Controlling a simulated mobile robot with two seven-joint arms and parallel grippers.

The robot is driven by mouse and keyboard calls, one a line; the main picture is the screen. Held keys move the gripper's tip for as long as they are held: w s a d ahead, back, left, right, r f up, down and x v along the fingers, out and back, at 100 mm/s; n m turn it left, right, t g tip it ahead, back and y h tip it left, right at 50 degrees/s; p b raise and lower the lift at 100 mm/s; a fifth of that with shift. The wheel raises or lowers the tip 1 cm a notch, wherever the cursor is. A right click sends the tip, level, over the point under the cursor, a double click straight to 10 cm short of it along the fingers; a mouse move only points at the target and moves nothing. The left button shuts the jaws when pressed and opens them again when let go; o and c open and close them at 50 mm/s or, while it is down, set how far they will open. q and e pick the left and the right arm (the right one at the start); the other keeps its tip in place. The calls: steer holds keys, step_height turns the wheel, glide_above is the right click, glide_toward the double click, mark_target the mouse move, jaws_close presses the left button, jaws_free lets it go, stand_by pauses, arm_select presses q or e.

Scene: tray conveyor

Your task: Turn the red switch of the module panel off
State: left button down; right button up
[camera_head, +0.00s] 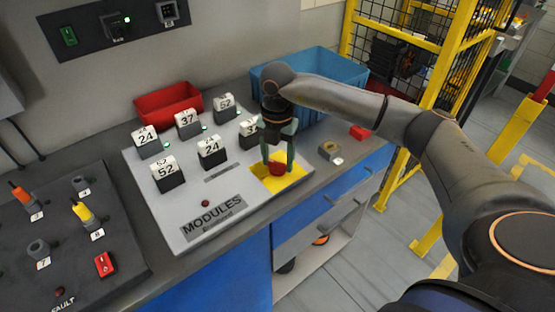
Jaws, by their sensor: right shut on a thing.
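The module panel (177,212) is a light grey board labelled MODULES on the bench. Its red switch (277,170) is a round knob on a yellow square at the panel's right side. My right gripper (277,160) points down over this square, with its greenish fingers on either side of the red switch, shut on it. The fingers hide part of the knob, and I cannot tell its turned position. My left gripper is not in view.
Several numbered black-and-white blocks (169,173) stand on the panel, one close behind my right gripper. A red bin (168,103) and a blue bin (318,62) stand behind. A dark panel with coloured levers (82,211) lies left. A small beige part (328,149) sits right.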

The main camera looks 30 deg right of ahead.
mark_target(278, 163)
steer(key=n+b, duration=0.1)
steer(key=n, duration=0.5)
steer(key=shift+n, duration=0.3)
steer(key=n+b, duration=0.1)
steer(key=n, duration=0.4)
steer(key=shift+b, duration=0.3)
steer(key=shift+n, duration=0.4)
steer(key=o, duration=1.4)
steer(key=shift+c, duration=0.2)
step_height(278, 163, up, 13)
steer(key=shift+f+b, duration=0.15)
steer(key=shift+b, duration=0.15)
steer(key=shift+s+f, duration=0.1)
